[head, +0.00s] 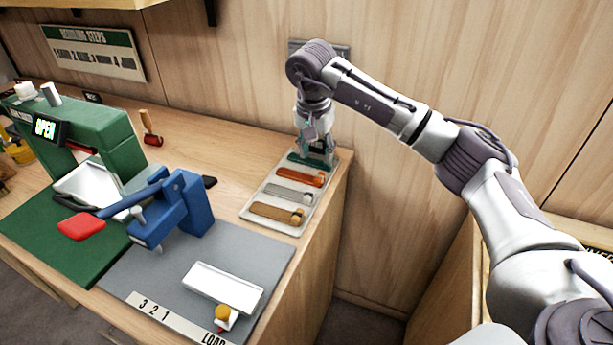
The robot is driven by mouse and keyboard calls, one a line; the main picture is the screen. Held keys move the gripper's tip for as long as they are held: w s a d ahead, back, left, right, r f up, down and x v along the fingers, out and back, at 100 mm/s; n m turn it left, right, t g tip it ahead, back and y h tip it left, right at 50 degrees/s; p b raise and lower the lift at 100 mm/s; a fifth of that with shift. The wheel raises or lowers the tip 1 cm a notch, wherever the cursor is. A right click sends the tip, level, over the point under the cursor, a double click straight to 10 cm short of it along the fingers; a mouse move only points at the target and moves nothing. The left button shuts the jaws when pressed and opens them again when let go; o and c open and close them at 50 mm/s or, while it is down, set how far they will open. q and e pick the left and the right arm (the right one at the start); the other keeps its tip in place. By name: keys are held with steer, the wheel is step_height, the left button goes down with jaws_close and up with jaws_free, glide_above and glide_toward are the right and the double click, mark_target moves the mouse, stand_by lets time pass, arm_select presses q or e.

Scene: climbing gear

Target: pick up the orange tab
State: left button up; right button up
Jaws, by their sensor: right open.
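The orange tab (298,176) lies in a white tray (246,212) at the right end of the workbench. It is the second strip from the back, between a dark green strip (299,160) behind it and a grey strip (287,194) in front. My right gripper (317,158) points down over the back right part of the tray, by the green strip and just behind the orange tab. It is open and holds nothing that I can see. Its fingertips are small here, and I cannot tell whether they touch anything. My left gripper is not in view.
A brown strip (273,212) lies at the tray's front. Left of the tray stand a blue clamp-like device (185,205) with a red handle pad (81,225) and a green press (95,135). A white holder (222,288) lies on the grey mat. The wall is close behind the tray.

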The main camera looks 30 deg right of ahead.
mark_target(319, 176)
step_height(319, 176, down, 2)
steer(key=shift+w+d, duration=0.1)
steer(key=shift+d, duration=0.05)
steer(key=shift+f, duration=0.6)
steer(key=f, duration=0.1)
steer(key=f+p, duration=0.1)
steer(key=f, duration=0.1)
steer(key=shift+d+f, duration=0.3)
steer(key=shift+d, duration=0.05)
steer(key=shift+f, duration=0.25)
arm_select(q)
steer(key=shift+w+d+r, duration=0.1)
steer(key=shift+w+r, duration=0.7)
arm_select(e)
steer(key=shift+w, duration=0.1)
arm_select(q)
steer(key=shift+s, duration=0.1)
arm_select(e)
steer(key=shift+c, duration=0.2)
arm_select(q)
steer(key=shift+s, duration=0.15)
arm_select(e)
jaws_close()
